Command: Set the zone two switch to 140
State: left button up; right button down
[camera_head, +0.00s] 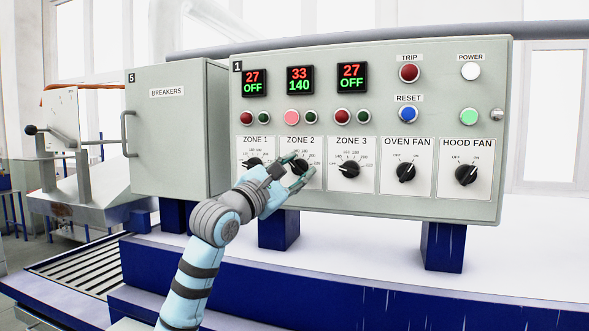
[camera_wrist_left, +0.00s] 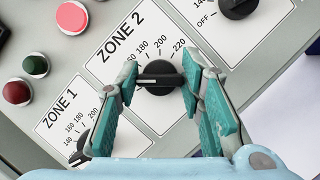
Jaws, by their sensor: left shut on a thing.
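The zone two switch (camera_head: 299,169) is a black rotary knob on a white ZONE 2 plate of the grey control panel. My left gripper (camera_head: 290,172) is at this knob and partly covers it and its scale. In the left wrist view the teal fingers (camera_wrist_left: 160,88) stand on either side of the knob (camera_wrist_left: 158,77) and are shut on it. The zone two display (camera_head: 300,79) reads 33 in red above 140 in green. My right gripper is in neither view.
Zone 1 (camera_head: 254,163) and zone 3 (camera_head: 349,170) knobs flank it closely; their displays read 27 and OFF. The pink zone 2 lamp (camera_head: 292,117) looks lit. Oven fan (camera_head: 406,173) and hood fan (camera_head: 467,175) knobs are farther right. A breakers cabinet (camera_head: 165,140) stands left.

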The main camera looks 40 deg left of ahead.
pick_arm(q)
jog(key=o, duration=1.2)
jog(key=shift+s+f, duration=0.1)
jog(key=shift+s, duration=0.2)
jog(key=v, duration=0.6)
jog(key=shift+s+d+f, duration=0.1)
jog(key=shift+s, duration=0.2)
